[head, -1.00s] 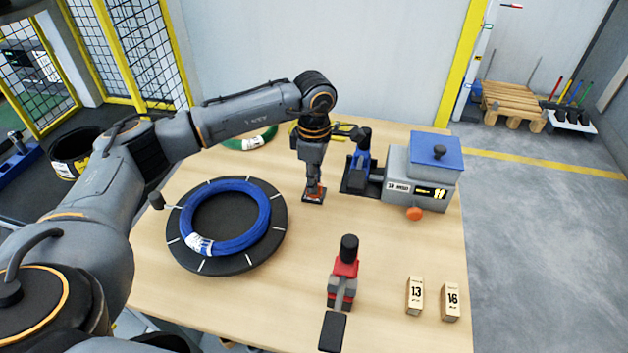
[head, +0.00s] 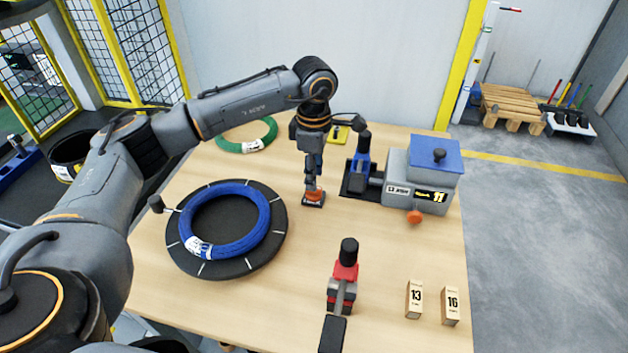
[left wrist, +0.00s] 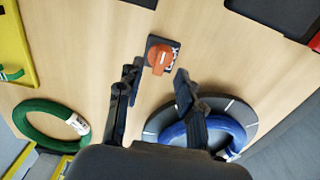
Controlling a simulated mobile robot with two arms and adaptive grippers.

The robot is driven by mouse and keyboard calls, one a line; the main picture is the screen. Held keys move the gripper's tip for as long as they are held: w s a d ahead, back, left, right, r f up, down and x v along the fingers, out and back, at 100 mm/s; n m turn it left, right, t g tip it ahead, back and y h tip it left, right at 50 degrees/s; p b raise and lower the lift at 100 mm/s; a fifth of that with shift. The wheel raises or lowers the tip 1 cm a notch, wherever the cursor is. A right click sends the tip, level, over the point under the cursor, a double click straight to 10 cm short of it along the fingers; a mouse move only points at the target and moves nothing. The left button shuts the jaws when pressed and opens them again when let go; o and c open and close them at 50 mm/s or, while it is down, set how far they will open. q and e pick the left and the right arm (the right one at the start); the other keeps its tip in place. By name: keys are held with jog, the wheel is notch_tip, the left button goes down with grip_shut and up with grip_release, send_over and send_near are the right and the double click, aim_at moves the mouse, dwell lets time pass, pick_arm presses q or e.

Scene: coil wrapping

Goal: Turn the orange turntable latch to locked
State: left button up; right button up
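The orange turntable latch (head: 315,196) sits on a small dark plate on the table, right of the black turntable (head: 270,257). In the left wrist view the latch (left wrist: 160,58) shows an orange knob with a white line, on a plate with black and white marks. My left gripper (head: 313,182) points down over the latch and partly hides it in the head view. In the left wrist view its two fingers (left wrist: 157,77) are apart, with the latch just beyond the gap between them. I cannot tell whether they touch it. My right gripper is not in view.
A blue coil (head: 262,205) lies on the turntable. A green coil (head: 232,146) lies behind. A grey machine with a blue lid (head: 436,150) stands right, a red clamp (head: 345,272) in front. Blocks 13 (head: 414,300) and 16 (head: 450,306) stand front right.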

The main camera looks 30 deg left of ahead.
pick_arm(q)
notch_tip(320, 180, up, 9)
dwell(0.7)
